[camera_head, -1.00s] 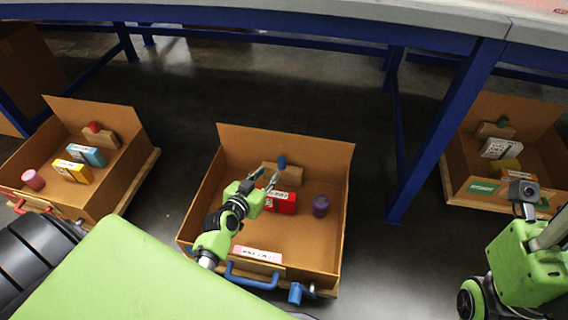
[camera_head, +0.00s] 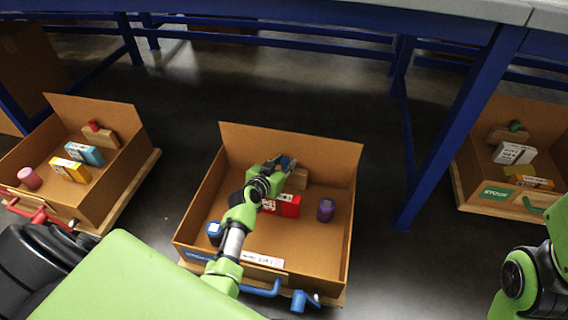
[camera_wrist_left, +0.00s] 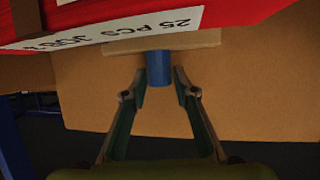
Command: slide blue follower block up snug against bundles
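The follower block (camera_head: 298,179) is a wooden block with a blue knob, standing in the middle cardboard drawer (camera_head: 338,235) behind a red bundle (camera_head: 287,206). My left gripper (camera_head: 282,167) reaches over the drawer to the knob and hides part of the block. In the left wrist view, the blue knob (camera_wrist_left: 159,68) lies between the two fingertips of the left gripper (camera_wrist_left: 159,84), which are apart with narrow gaps beside the knob. The red bundle's labelled side (camera_wrist_left: 235,12) shows at the top. My right arm is at the lower right; its gripper is out of view.
Similar drawers stand at left (camera_head: 115,190) and right (camera_head: 465,190). A blue table leg (camera_head: 435,150) rises between the middle and right drawers.

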